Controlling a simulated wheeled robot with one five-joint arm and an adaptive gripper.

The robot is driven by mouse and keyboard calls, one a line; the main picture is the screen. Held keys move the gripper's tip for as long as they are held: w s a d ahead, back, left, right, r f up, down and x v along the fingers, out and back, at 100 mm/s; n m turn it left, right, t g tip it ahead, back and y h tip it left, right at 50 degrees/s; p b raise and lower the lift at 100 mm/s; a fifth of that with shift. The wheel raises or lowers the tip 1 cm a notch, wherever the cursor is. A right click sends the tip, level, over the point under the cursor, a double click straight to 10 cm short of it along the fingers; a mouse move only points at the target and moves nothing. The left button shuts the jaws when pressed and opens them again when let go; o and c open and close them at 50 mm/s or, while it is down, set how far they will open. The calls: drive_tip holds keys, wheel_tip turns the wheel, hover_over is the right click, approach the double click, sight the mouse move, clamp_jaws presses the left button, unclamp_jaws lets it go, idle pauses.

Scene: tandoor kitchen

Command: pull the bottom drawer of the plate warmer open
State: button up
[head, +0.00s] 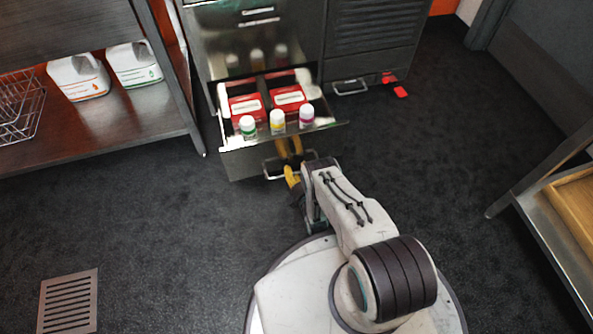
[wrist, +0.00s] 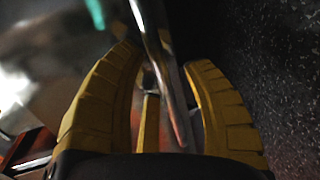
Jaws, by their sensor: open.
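The plate warmer (head: 225,55) is a steel cabinet at the top middle of the head view. Its bottom drawer (head: 242,162) stands pulled out, showing its contents. The drawer's bar handle (head: 270,177) is on its low front face. My gripper (head: 290,163) is at this handle, its yellow fingers open. In the wrist view the metal handle bar (wrist: 172,92) runs between the spread fingers of my gripper (wrist: 163,60). I cannot tell whether a finger touches the bar. My arm partly hides the handle's right end.
The drawer holds red boxes (head: 289,97) and small bottles with coloured caps (head: 277,122). A shelf with white jugs (head: 78,78) stands left. A dark louvred unit (head: 375,40) is right of the warmer, with a red object (head: 400,92) by its base.

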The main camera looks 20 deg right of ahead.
sight(294, 148)
drive_tip(key=r, duration=0.7)
drive_tip(key=shift+w+r, duration=0.1)
drive_tip(key=shift+w, duration=0.1)
drive_tip(key=shift+s+r, duration=0.15)
drive_tip(key=shift+r, duration=1.3)
